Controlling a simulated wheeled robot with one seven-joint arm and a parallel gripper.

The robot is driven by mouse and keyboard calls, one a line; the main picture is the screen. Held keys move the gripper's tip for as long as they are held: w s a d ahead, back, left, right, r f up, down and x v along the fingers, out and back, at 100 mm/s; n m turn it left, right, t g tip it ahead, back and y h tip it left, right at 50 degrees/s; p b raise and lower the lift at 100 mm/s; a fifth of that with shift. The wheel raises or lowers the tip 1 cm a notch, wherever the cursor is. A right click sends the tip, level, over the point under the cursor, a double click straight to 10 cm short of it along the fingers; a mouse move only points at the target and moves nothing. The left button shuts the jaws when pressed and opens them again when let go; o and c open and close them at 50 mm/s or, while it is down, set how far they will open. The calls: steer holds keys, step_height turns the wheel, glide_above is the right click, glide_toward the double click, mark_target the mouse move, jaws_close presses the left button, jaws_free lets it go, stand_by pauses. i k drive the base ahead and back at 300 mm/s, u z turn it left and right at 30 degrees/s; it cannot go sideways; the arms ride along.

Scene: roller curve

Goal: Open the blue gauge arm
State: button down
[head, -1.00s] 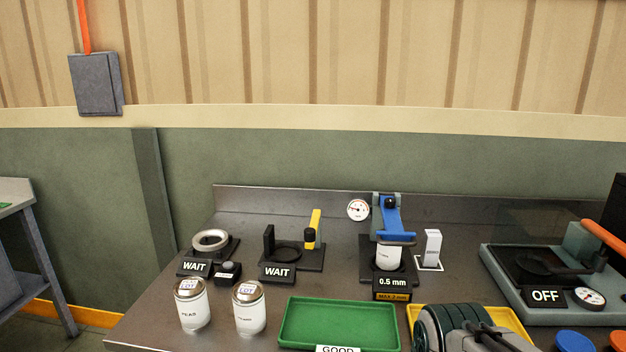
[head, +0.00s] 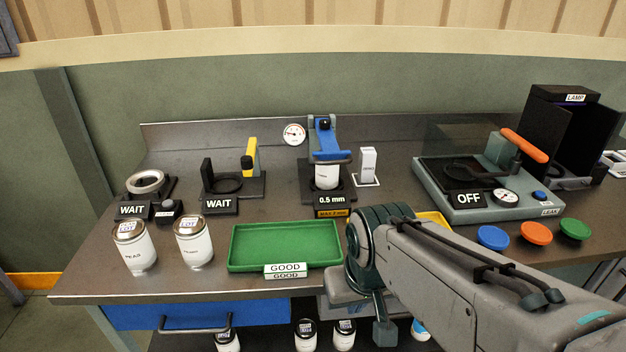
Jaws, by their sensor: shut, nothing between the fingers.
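The blue gauge arm (head: 326,139) is on a dark gauge stand (head: 343,192) at the back middle of the bench in the head view. It slopes down toward the front, with its wide front bar over a white can (head: 326,178) standing on the stand. I cannot tell whether the bar touches the can. A sign (head: 331,200) on the stand reads "0.5 mm", with a "MAX 2 mm" label below. My own arm comes in from the lower right, in front of the bench.
A green GOOD tray (head: 285,262) lies before the stand; a yellow tray (head: 434,217) is partly behind my arm. A white block (head: 368,164) stands right of the gauge. Left are a yellow-lever fixture (head: 249,158) and two cans (head: 134,246). A leak tester (head: 478,197) is right.

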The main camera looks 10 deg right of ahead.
mark_target(330, 154)
steer(key=u, duration=0.05)
steer(key=i, duration=0.35)
steer(key=z, duration=0.8)
